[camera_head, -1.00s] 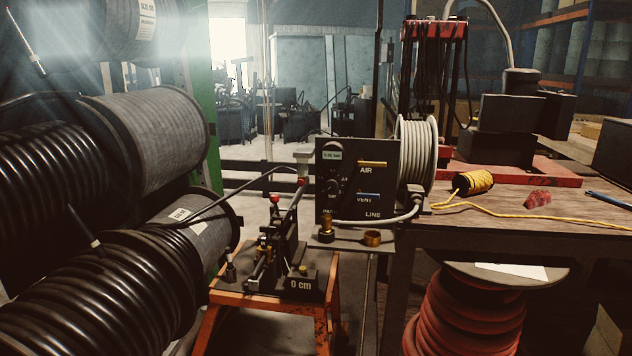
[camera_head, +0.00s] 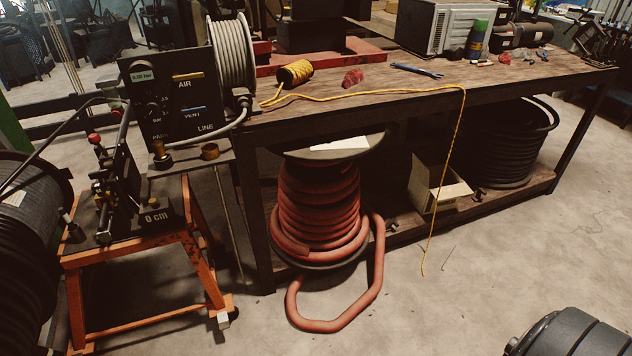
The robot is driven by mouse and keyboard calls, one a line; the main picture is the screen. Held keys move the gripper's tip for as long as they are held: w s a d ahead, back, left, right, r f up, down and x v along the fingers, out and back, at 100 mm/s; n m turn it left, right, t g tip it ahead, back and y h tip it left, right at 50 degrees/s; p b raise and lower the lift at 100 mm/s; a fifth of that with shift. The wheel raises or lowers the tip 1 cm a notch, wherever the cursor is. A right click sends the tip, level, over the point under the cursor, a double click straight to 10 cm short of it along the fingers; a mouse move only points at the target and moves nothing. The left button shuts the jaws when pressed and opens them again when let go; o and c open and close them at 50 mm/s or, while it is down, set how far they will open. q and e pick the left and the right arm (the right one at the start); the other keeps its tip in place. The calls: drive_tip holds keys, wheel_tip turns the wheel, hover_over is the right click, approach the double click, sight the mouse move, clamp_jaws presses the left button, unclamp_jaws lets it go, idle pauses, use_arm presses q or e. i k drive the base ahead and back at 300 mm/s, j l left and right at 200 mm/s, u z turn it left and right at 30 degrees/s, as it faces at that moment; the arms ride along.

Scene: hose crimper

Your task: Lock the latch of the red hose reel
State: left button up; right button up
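The red hose reel (camera_head: 318,215) stands on the lower shelf under the left part of the workbench. Thick red hose is wound around its upright core, between a pale round top flange (camera_head: 372,141) and a dark bottom flange. A white label lies on the top flange. A loose loop of the hose (camera_head: 340,325) hangs out onto the floor in front. I cannot make out the latch; the bench top shades the reel's upper back part. Neither of my grippers shows.
The wooden workbench (camera_head: 385,95) stands above the reel, with a leg close at its left. A yellow rope (camera_head: 445,160) hangs down its front. An open cardboard box (camera_head: 437,185) sits right of the reel. An orange stand (camera_head: 140,255) is at left. The floor in front is mostly clear.

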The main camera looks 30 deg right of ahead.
sight(392, 221)
drive_tip(key=z, duration=1.6)
drive_tip(key=i+l, duration=0.6)
drive_tip(key=i+l+u, duration=0.1)
drive_tip(key=i+l, duration=0.5)
drive_tip(key=i+l+u, duration=0.1)
drive_tip(key=i+l, duration=0.5)
drive_tip(key=l, duration=0.2)
drive_tip(key=i+l, duration=0.55)
drive_tip(key=l, duration=0.15)
